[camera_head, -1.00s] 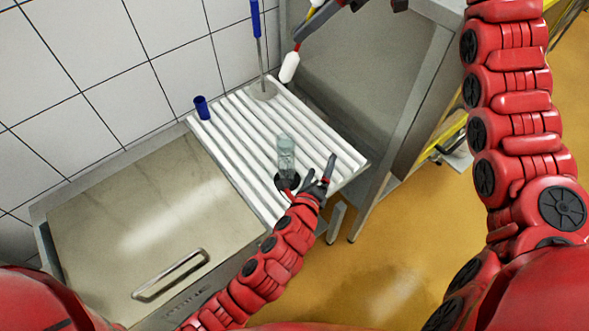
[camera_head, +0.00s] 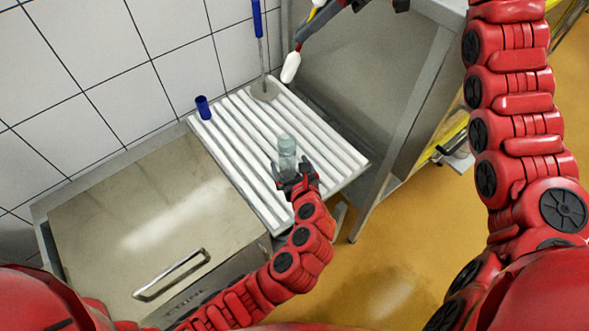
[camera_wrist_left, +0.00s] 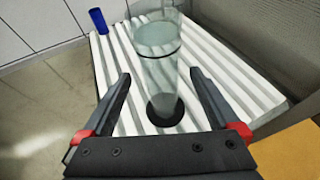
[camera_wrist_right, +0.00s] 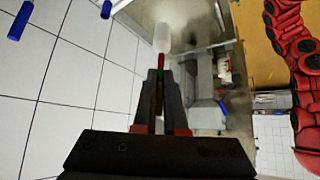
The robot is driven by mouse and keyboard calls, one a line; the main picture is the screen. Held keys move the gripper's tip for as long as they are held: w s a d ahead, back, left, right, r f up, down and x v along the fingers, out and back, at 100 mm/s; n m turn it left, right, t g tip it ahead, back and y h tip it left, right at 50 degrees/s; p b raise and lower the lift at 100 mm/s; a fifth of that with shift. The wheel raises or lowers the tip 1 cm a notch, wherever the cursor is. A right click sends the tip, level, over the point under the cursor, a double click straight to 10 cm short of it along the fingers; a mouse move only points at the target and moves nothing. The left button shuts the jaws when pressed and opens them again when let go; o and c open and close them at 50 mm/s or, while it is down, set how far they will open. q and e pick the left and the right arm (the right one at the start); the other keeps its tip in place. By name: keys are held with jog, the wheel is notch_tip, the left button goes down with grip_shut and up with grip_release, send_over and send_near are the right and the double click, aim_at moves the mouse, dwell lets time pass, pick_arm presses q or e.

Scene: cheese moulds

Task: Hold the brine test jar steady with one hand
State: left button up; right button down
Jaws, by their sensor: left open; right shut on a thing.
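The brine test jar (camera_head: 287,152) is a clear glass cylinder standing upright on a white ribbed drainboard (camera_head: 330,150). It also shows in the left wrist view (camera_wrist_left: 158,75), on a round black base. My left gripper (camera_head: 292,172) is open, at the near side of the jar. In the left wrist view its two fingers point forward on either side of the jar's lower part, with gaps to both. My right gripper (camera_wrist_right: 158,95) is shut on a thin stick with a white bulb end (camera_wrist_right: 162,38), up by the wall side. The head view shows that white end (camera_head: 291,67) above the drainboard's far edge.
A blue cup (camera_head: 203,107) stands on the drainboard's left corner. A blue-handled tool with a round disc (camera_head: 264,90) stands at the far corner. A steel lid with a handle (camera_head: 170,275) lies to the left. A steel basin (camera_head: 370,75) is at the right.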

pick_arm(q)
jog(key=x, duration=0.7)
grip_shut()
dwell(0.4)
